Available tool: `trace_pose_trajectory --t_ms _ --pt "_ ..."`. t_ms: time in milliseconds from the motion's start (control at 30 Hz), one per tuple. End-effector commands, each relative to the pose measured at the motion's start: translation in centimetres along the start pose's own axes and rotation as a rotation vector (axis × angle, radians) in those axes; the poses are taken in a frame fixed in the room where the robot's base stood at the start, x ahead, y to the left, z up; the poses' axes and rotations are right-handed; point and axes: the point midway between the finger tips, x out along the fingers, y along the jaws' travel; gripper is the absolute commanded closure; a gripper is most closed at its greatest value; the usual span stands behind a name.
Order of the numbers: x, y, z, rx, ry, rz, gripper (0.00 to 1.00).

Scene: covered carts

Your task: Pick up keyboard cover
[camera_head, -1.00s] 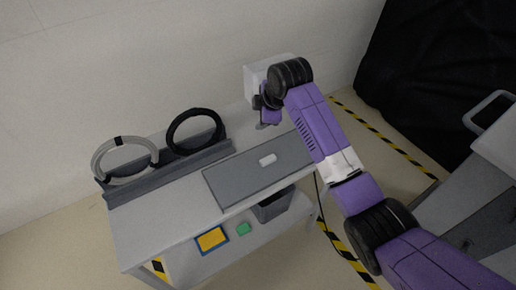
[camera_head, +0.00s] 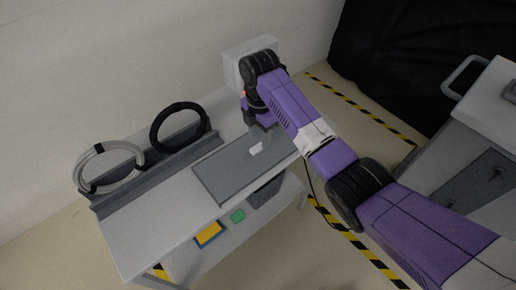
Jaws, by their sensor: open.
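The keyboard cover (camera_head: 222,176) is a flat grey panel with a small white handle (camera_head: 256,149) on top. It lies on the table (camera_head: 150,232). My gripper (camera_head: 262,130) is at the end of the purple arm, right above the back right part of the cover, close to the handle. The fingers are small and dark in this view and partly covered by the arm. The gripper is open, and I cannot tell whether the handle is between the fingers.
A rack (camera_head: 150,178) with a grey cable coil (camera_head: 108,178) and a black coil (camera_head: 180,150) stands along the table's back left. A white box (camera_head: 236,62) is behind the arm. The lower shelf holds a yellow-blue item (camera_head: 209,234), a green block (camera_head: 238,216) and a dark bin (camera_head: 264,192). A grey cart (camera_head: 480,150) stands right.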

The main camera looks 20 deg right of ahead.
Motion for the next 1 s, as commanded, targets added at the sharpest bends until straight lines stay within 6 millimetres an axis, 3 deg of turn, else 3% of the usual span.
trace_pose_trajectory --t_ms 200,533,767,1000 --pt "3.0 0.0 -0.4 0.0 0.0 -0.003 0.53" --pt "3.8 0.0 -0.4 0.0 0.0 0.0 0.53" --pt "3.8 0.0 -0.4 0.0 0.0 -0.001 0.98" --pt "3.7 0.0 -0.4 0.0 0.0 0.0 1.0"
